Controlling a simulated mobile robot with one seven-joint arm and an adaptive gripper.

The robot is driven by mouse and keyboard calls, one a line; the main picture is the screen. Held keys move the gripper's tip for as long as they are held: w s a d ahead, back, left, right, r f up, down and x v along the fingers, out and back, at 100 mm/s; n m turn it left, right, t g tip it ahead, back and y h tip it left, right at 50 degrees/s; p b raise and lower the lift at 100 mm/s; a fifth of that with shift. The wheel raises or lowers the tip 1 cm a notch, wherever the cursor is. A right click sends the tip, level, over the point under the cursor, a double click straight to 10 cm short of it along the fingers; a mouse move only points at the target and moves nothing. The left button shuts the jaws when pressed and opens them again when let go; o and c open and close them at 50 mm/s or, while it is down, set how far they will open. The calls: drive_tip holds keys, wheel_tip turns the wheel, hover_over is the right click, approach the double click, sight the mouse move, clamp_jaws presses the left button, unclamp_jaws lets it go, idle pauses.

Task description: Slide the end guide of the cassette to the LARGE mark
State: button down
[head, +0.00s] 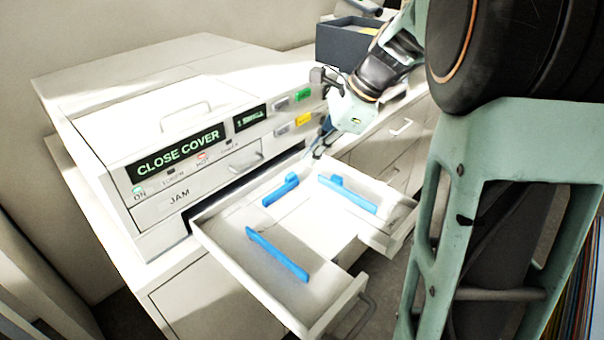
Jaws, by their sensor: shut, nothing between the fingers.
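The cassette (240,262) is a white tray pulled out from the front of a white printer (190,135). Inside it, a short blue guide (281,189) stands crosswise near the printer side; it looks like the end guide. Two longer blue guides, one on the left (277,256) and one on the right (350,194), run lengthwise along the tray. I cannot make out a LARGE mark or other size marks. My gripper (318,152) is shut and empty. It points down near the tray's back right corner, up and right of the short guide, apparently apart from it.
The printer's display (178,151) reads CLOSE COVER, with a panel marked JAM below. A dark grey bin (347,42) stands behind. My arm covers the right side of the view.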

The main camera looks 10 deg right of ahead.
sight(295, 181)
drive_tip(key=s+d+f+m+t, duration=0.3)
drive_tip(key=s+d+m+t, duration=0.2)
drive_tip(key=m, duration=0.5)
drive_tip(key=b+x, duration=0.7)
drive_tip(key=x, duration=0.2)
drive_tip(key=shift+a+f, duration=0.25)
drive_tip(key=shift+f, duration=0.15)
drive_tip(key=shift+w+a+r+p, duration=0.25)
drive_tip(key=shift+w+a, duration=0.1)
drive_tip(key=shift+w, duration=0.15)
drive_tip(key=shift+w+a+r+p, duration=0.1)
drive_tip(key=shift+w+a+p, duration=0.1)
drive_tip(key=shift+w+a, duration=0.55)
drive_tip(key=shift+w, duration=0.35)
drive_tip(key=w+a, duration=0.1)
drive_tip(key=w, duration=0.1)
drive_tip(key=w+a+p, duration=0.1)
drive_tip(key=w+a, duration=0.1)
drive_tip(key=shift+d, duration=0.1)
drive_tip(key=shift+s+d, duration=0.1)
drive_tip(key=shift+s, duration=0.05)
